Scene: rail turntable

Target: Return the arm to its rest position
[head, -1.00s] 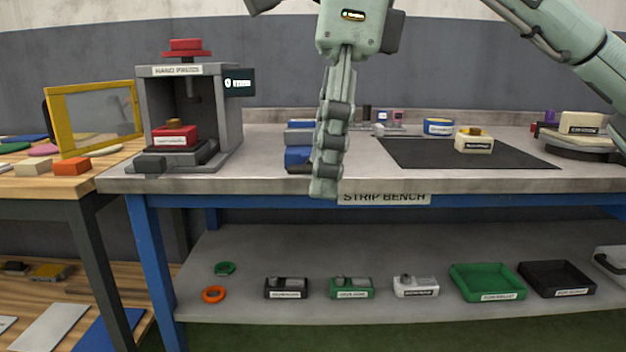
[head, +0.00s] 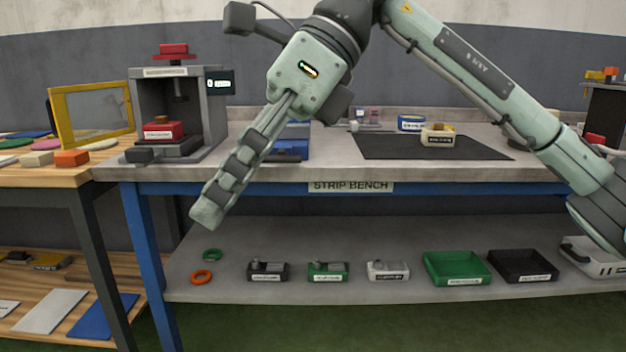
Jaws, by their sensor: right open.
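My right gripper (head: 210,212) hangs in front of the strip bench (head: 470,172), with its fingers pointing down and to the left. The fingers overlap one another from this side, and nothing shows held at the tips. The tips sit in front of the bench's blue front rail, above the lower shelf. My right arm comes in from the right and crosses in front of the bench's right part. My left gripper is not in view.
The hand press (head: 168,100) with a red block stands at the bench's left. A cream block (head: 437,136) sits on a dark mat (head: 375,148). The lower shelf (head: 330,288) holds rings, small fixtures, a green tray (head: 457,268) and a black tray (head: 522,266). A yellow-framed panel (head: 57,125) stands at left.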

